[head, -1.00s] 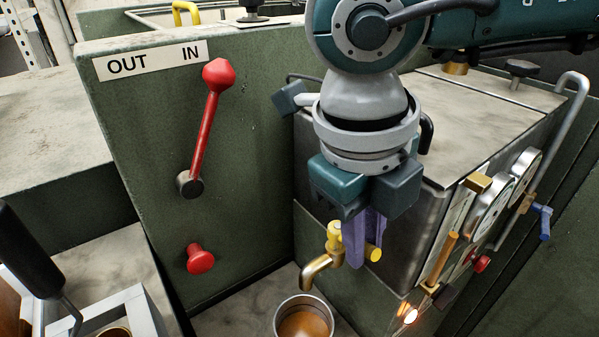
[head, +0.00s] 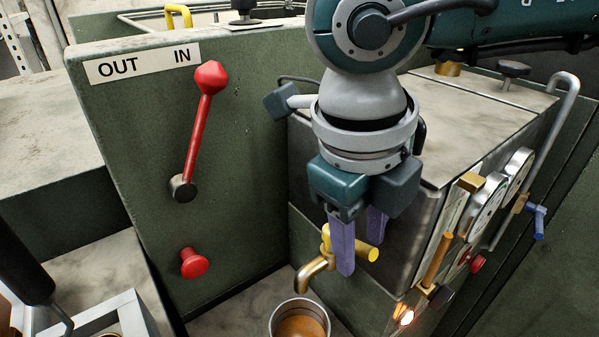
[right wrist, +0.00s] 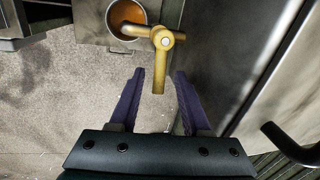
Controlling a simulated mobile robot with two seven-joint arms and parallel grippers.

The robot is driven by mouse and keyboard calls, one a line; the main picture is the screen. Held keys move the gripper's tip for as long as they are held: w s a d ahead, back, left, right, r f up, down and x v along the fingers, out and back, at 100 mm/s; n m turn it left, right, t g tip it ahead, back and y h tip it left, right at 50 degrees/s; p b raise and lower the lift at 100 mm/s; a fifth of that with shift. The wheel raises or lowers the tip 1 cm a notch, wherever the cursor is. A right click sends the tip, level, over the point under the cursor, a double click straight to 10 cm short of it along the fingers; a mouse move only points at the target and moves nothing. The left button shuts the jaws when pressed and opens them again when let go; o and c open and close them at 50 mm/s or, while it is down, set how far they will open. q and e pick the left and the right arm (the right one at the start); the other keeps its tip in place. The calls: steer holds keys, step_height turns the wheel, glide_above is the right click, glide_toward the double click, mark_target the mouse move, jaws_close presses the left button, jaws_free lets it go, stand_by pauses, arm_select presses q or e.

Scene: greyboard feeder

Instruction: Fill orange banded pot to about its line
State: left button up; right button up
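A round metal pot (head: 299,318) stands under the brass tap spout (head: 316,274). Its inside looks orange-brown; no band or line can be made out, and its lower part is cut off by the frame. It also shows in the right wrist view (right wrist: 124,18). No stream is visible below the spout. The tap has a yellow bar handle (head: 369,253), seen in the right wrist view (right wrist: 159,75) pointing back between my fingers. My right gripper (head: 360,256) is open, its purple fingers on either side of the handle, with gaps visible on both sides. My left gripper is not in view.
A green panel (head: 240,150) with a red lever (head: 198,135) under an OUT/IN label and a red knob (head: 194,263) stands left of the tap. A metal box (head: 480,110) with gauges is on the right. A black handle (head: 22,262) is at lower left.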

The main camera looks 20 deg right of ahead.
step_height(320, 180, up, 10)
steer(key=a, duration=0.1)
steer(key=shift+s+a+p, duration=0.35)
steer(key=shift+s+p, duration=0.05)
steer(key=shift+p, duration=0.05)
steer(key=shift+f, duration=0.15)
